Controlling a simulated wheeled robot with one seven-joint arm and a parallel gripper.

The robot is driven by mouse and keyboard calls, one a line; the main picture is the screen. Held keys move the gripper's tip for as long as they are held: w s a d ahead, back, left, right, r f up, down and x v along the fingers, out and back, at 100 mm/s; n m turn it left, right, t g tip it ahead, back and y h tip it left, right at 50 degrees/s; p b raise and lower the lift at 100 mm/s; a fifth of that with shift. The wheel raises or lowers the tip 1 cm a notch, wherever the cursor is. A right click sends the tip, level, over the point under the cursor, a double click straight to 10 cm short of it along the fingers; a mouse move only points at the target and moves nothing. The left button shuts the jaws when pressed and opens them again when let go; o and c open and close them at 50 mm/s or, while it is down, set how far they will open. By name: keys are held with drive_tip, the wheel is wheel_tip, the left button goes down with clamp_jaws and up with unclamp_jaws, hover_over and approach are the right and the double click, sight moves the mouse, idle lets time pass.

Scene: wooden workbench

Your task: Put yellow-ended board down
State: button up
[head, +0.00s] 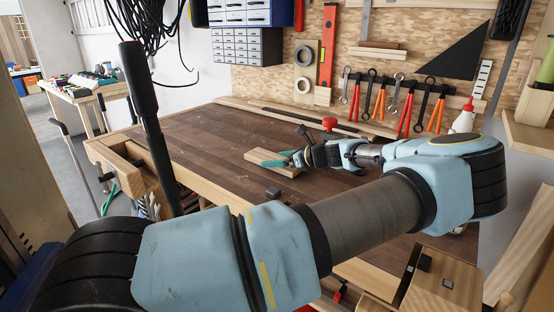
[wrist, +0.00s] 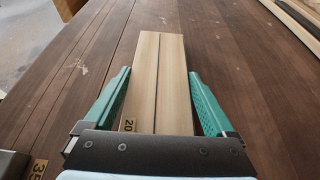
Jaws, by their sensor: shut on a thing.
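A pale wooden board (wrist: 145,75) runs away from me between my gripper's green fingers in the wrist view. A dark lengthwise line splits its top, so it may be two strips side by side. A small "20" tag shows near its close end; I make out no yellow end. My gripper (wrist: 160,72) is shut on it, one finger along each long side. In the head view the board (head: 262,157) is low at the bench's middle, partly hidden by my gripper (head: 282,160). I cannot tell if it touches the top.
The dark workbench top (head: 190,140) is mostly clear left of the board. Long strips (head: 300,118) lie along its back edge. A red knob (head: 329,123) and a white bottle (head: 463,121) stand towards the back. Tools hang on the pegboard (head: 420,62).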

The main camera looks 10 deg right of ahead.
drive_tip(key=shift+f, duration=0.15)
drive_tip(key=o, duration=1.2)
drive_tip(key=shift+c, duration=0.2)
drive_tip(key=shift+r, duration=0.2)
drive_tip(key=b+v, duration=0.3)
drive_tip(key=v, duration=0.9)
